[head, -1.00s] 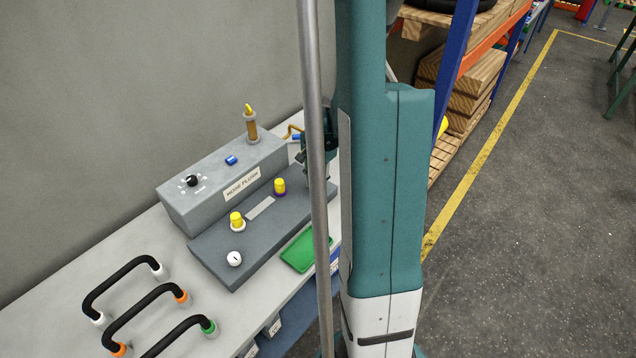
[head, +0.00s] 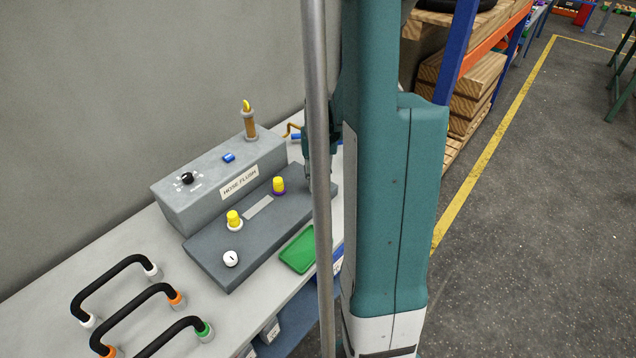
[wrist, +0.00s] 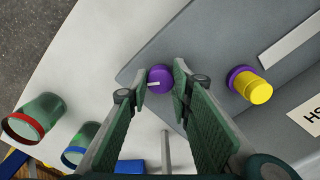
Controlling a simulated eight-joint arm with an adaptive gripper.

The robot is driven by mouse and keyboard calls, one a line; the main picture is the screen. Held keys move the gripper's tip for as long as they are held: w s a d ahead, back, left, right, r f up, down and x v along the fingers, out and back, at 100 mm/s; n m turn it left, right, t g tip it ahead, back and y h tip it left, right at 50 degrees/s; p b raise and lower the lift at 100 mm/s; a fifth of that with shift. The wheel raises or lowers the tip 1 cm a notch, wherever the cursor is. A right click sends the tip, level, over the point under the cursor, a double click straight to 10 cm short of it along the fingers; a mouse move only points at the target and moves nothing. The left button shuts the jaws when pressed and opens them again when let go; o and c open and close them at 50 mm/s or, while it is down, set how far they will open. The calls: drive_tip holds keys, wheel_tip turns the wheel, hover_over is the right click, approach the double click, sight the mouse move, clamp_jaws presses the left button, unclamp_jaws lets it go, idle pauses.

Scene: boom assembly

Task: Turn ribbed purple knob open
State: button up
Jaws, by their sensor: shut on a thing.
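The purple knob (wrist: 160,79) has a pale pointer mark and sits near a corner of the grey panel in the wrist view. Its ribs are too small to make out. My gripper (wrist: 159,82) has one finger on each side of the knob and is shut on it. In the head view my gripper (head: 309,172) is at the panel's right end, partly behind a grey pole, and the knob is hidden there. The grey panel (head: 220,262) lies before the box labelled HOSE FLUSH (head: 205,205).
A yellow cap on a purple ring (wrist: 255,88) stands right of my fingers. A second yellow cap (head: 234,218) and a white knob (head: 231,258) are farther left. A green tray (head: 298,251) lies in front. Red-rimmed (wrist: 38,118) and blue-rimmed (wrist: 80,145) cylinders stand lower left.

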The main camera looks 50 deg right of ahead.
sight(318, 182)
drive_tip(key=n+b, duration=0.1)
drive_tip(key=n, duration=0.3)
drive_tip(key=shift+n, duration=0.4)
drive_tip(key=o, duration=0.9)
drive_tip(key=shift+r, duration=0.1)
wheel_tip(318, 182, up, 12)
idle(0.7)
drive_tip(key=shift+d, duration=0.1)
idle(0.5)
